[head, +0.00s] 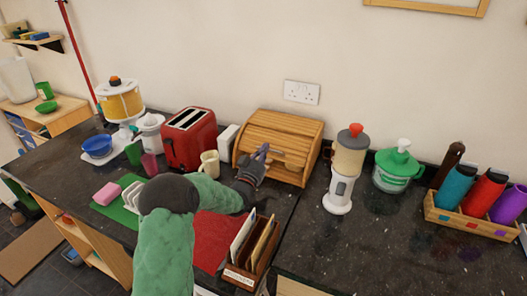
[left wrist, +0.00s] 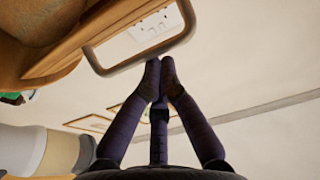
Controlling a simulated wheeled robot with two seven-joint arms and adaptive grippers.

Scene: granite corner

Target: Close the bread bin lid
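The wooden bread bin (head: 297,128) stands against the back wall. Its slatted lid faces me; the arm hides part of the front, so I cannot tell exactly how far down the lid is. My left gripper (head: 264,153) is at the front of the bin. In the left wrist view, the left gripper's fingers (left wrist: 160,68) converge with their tips almost together, right at the grey bar of the lid's looped handle (left wrist: 125,65). I cannot tell whether the bar is between the tips. The bin's wood (left wrist: 40,45) fills the upper left there. My right gripper is not in view.
A red toaster (head: 188,138) and a cream mug (head: 210,163) stand left of the bin. A white blender (head: 345,165) stands close on its right. A wooden letter rack (head: 240,275) and red mat (head: 212,240) lie in front.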

